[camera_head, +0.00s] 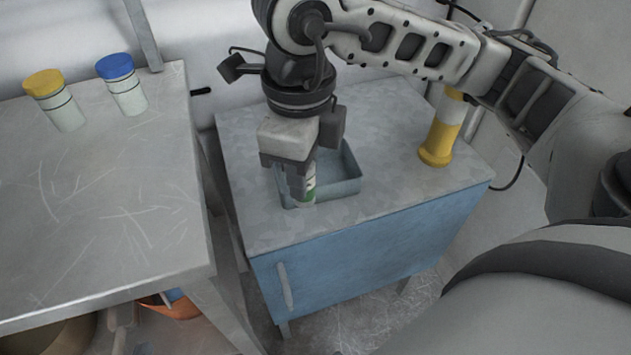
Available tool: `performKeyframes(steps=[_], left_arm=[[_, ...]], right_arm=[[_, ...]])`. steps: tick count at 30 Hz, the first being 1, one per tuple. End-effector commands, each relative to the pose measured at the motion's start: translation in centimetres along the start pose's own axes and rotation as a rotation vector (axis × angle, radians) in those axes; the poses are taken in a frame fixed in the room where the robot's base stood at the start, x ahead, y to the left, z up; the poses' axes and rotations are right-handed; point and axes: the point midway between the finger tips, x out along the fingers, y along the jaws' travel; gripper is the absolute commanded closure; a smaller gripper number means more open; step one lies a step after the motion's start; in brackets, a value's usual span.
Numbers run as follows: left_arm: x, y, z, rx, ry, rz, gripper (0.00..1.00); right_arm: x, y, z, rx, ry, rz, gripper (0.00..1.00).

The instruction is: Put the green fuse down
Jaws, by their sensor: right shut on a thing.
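My right gripper (302,188) reaches in from the right and points down over the blue-grey tray (347,188) on the cabinet top. It is shut on the green fuse (310,194), a small pale cylinder with a green band near its lower end. The fuse is upright and partly hidden by the fingers. It is at the front left part of the tray. I cannot tell whether its lower end touches the tray floor. My left gripper is not in view.
The tray sits on a blue cabinet (370,265) with a grey top. A yellow and white cylinder (441,130) stands at its right. On the grey table at left stand a yellow-capped jar (60,103) and a blue-capped jar (124,88). A gap separates table and cabinet.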

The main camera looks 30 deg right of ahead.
Motion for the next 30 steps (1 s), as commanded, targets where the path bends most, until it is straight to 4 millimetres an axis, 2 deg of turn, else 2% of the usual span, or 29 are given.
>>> performKeyframes(steps=[3,6,9,14,17,26,30], left_arm=[[0.3,0.0,0.4,-0.004,0.003,0.002,1.0],[0.3,0.0,0.4,-0.007,0.006,0.004,1.0],[0.2,0.1,0.3,-0.009,0.01,0.005,1.0],[0.2,0.1,0.1,-0.01,0.016,0.007,1.0],[0.2,0.1,0.2,-0.01,0.016,0.007,1.0],[0.1,0.1,0.1,-0.011,0.012,0.006,1.0],[0.2,0.1,0.4,-0.011,0.01,0.005,1.0]], right_arm=[[-0.8,0.3,-0.6,0.287,-0.003,-0.003,0.96],[-1.3,0.6,-1.0,0.483,-0.002,-0.003,0.96],[-1.7,0.8,-1.3,0.622,-0.001,-0.002,0.96],[-1.8,0.5,-1.3,0.731,0.001,0.0,0.96],[-1.1,-0.8,-0.7,0.748,0.004,0.001,0.96],[2.1,-7.4,2.7,0.746,0.005,0.0,0.96],[4.9,-9.2,3.7,0.742,0.005,0.001,0.96]])
